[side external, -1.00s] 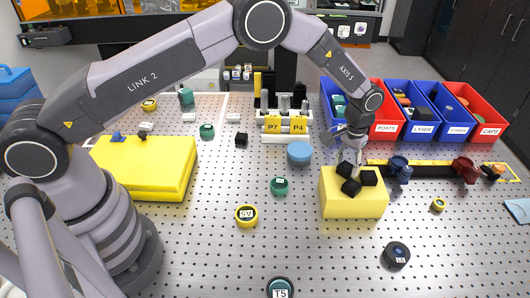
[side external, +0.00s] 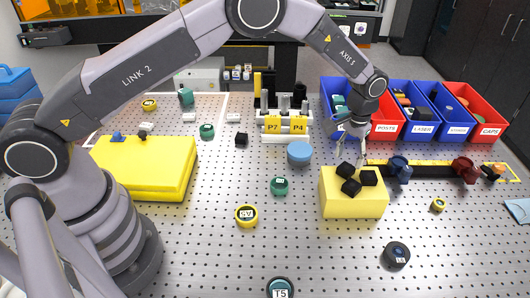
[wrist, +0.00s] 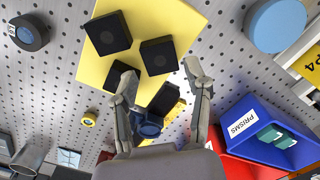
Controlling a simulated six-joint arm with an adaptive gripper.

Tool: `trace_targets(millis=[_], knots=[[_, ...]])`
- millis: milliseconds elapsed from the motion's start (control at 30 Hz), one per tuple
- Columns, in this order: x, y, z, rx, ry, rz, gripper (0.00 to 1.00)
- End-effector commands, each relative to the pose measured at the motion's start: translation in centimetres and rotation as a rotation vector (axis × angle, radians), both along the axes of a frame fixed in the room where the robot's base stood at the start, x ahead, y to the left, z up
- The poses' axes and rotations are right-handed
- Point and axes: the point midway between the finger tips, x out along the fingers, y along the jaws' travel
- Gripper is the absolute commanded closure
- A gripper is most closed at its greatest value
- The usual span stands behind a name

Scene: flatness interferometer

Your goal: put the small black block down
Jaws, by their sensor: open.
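I cannot tell which one the task means. My gripper (wrist: 160,76) is open, with nothing between its fingers. In the side view it hangs just above the back of the blocks.
A black rail with a blue carriage (side external: 400,168) and a red carriage (side external: 466,169) lies behind the yellow block. Blue and red bins (side external: 388,126) stand further back. A blue disc (side external: 299,153) is to the left. Another black cube (side external: 241,140) lies on the perforated table.

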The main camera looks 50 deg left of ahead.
Motion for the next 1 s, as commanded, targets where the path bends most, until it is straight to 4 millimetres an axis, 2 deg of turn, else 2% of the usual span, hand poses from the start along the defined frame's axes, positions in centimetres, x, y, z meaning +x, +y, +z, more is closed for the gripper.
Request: trace_targets(millis=[33, 200, 533, 567, 667, 767, 800, 867, 900, 967, 1000], knots=[[0.1, -0.1, 1.4, -0.002, -0.005, 0.0, 0.51], [0.1, 0.0, 5.2, -0.002, -0.003, -0.001, 0.51], [-0.1, 0.4, 9.6, -0.004, -0.006, 0.0, 0.51], [-0.2, 0.7, 10.4, -0.006, -0.011, 0.001, 0.51], [-1.0, 2.6, 14.3, -0.018, -0.044, 0.003, 0.51], [-3.3, 5.8, 19.7, -0.033, -0.094, 0.005, 0.51], [-4.6, 7.2, 21.9, -0.038, -0.116, 0.005, 0.51], [-7.0, 9.3, 24.9, -0.044, -0.151, 0.005, 0.51], [-8.7, 10.7, 26.6, -0.047, -0.175, 0.005, 0.51], [-11.5, 12.7, 28.9, -0.05, -0.21, 0.005, 0.51], [-13.5, 13.9, 30.1, -0.051, -0.234, 0.004, 0.51]])
